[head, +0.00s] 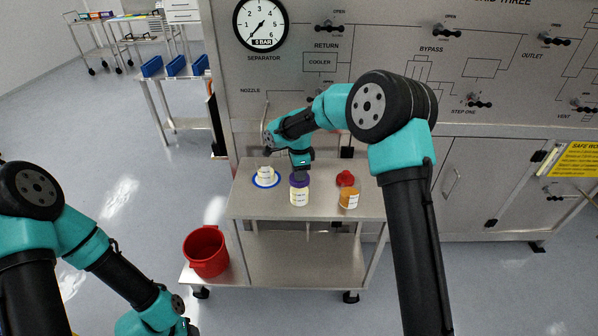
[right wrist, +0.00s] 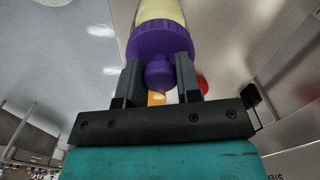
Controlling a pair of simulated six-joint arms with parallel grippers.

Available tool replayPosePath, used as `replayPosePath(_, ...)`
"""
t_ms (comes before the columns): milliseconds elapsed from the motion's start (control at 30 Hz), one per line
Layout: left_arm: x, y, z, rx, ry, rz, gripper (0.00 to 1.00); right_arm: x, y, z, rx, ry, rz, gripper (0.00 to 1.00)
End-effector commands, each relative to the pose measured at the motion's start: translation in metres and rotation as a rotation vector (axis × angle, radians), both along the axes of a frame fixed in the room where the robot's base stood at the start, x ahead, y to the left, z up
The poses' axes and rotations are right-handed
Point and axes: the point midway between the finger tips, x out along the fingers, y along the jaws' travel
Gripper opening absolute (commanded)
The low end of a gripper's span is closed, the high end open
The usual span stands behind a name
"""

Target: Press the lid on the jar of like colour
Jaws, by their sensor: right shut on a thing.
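A purple lid (head: 299,179) with a round knob sits on the mouth of a jar with pale yellow contents (head: 300,196) near the middle of the steel table. My right gripper (head: 300,164) is above it. The right wrist view shows its fingers (right wrist: 159,80) shut on the knob of the purple lid (right wrist: 158,47), with the pale jar (right wrist: 163,11) behind it. How tightly the lid sits I cannot tell. A red lid (head: 345,178) lies behind a jar with orange contents (head: 349,199), to the right. My left gripper is out of view.
A red bucket (head: 206,252) is lower left. A control panel with a gauge (head: 261,24) rises behind. The table's front strip is clear.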

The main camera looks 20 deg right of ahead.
Motion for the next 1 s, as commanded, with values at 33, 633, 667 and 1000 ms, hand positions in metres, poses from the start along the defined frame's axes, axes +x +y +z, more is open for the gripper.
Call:
replayPosePath(33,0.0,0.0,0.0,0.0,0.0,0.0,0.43,0.0,0.0,0.0,0.0,0.0,0.0,0.1)
replayPosePath(633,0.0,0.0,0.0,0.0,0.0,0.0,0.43,0.0,0.0,0.0,0.0,0.0,0.0,0.67)
replayPosePath(667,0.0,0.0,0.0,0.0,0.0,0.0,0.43,0.0,0.0,0.0,0.0,0.0,0.0,0.7)
replayPosePath(1000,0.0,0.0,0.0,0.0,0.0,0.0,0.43,0.0,0.0,0.0,0.0,0.0,0.0,0.87)
